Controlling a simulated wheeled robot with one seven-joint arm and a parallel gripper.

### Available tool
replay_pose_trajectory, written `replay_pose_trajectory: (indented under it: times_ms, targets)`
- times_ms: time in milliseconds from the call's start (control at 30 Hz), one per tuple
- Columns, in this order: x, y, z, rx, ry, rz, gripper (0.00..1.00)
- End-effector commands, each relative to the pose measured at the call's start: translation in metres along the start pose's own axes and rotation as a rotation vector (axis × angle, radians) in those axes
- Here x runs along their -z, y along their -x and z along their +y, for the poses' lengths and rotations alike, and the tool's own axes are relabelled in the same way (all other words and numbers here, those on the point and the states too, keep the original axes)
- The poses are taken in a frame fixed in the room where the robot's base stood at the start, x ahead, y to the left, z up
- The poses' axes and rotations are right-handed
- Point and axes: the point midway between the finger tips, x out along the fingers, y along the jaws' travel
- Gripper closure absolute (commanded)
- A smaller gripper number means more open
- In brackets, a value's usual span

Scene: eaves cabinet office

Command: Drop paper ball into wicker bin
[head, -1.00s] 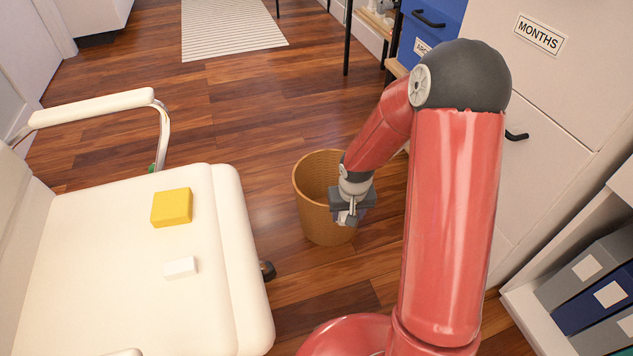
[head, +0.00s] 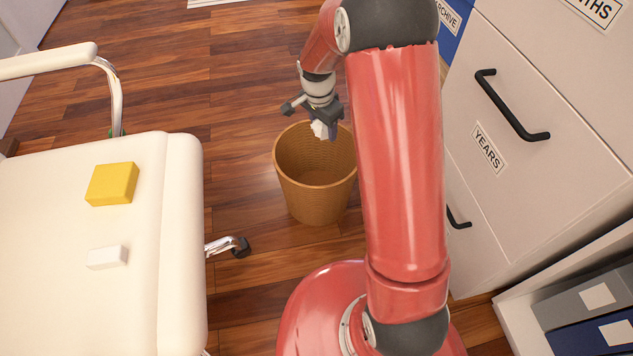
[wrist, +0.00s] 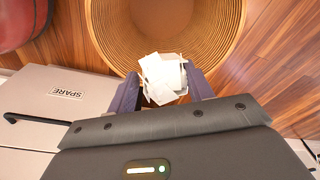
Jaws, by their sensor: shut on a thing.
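The wicker bin (head: 316,200) stands upright on the wood floor, its round mouth open upward. My gripper (head: 322,126) is over the back part of the bin's mouth and shut on the white crumpled paper ball (head: 319,130). In the wrist view the paper ball (wrist: 162,78) sits between the two fingers, with the bin's ribbed inside (wrist: 180,30) behind it. The far rim of the bin is partly covered by my gripper in the head view. The exact height of the ball above the rim is hard to tell.
A cream chair (head: 90,290) on the left carries a yellow block (head: 112,184) and a white block (head: 106,257). A chair caster (head: 240,247) lies near the bin. A filing cabinet (head: 500,190) and a shelf with binders (head: 590,310) stand right.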

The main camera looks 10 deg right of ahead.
Motion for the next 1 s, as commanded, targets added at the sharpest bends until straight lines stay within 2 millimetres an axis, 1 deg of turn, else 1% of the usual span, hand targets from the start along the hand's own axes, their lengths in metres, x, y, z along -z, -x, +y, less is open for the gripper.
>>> replay_pose_trajectory:
  times_ms: [33, 233, 333, 567, 600, 767, 800, 1000]
  targets:
    - [-0.001, -0.011, 0.000, -0.001, 0.000, -0.001, 0.70]
    - [-0.004, -0.032, 0.000, -0.001, 0.002, 0.000, 0.70]
    - [-0.004, -0.035, 0.000, 0.000, 0.002, 0.000, 0.70]
    - [-0.004, -0.035, 0.000, 0.000, 0.003, 0.000, 0.70]
    - [-0.004, -0.035, 0.000, 0.000, 0.003, 0.000, 0.46]
    - [-0.004, -0.035, 0.000, 0.000, 0.003, 0.000, 0.25]
    - [-0.004, -0.035, 0.000, 0.000, 0.003, 0.000, 0.23]
    - [-0.004, -0.035, 0.000, 0.000, 0.003, 0.000, 0.23]
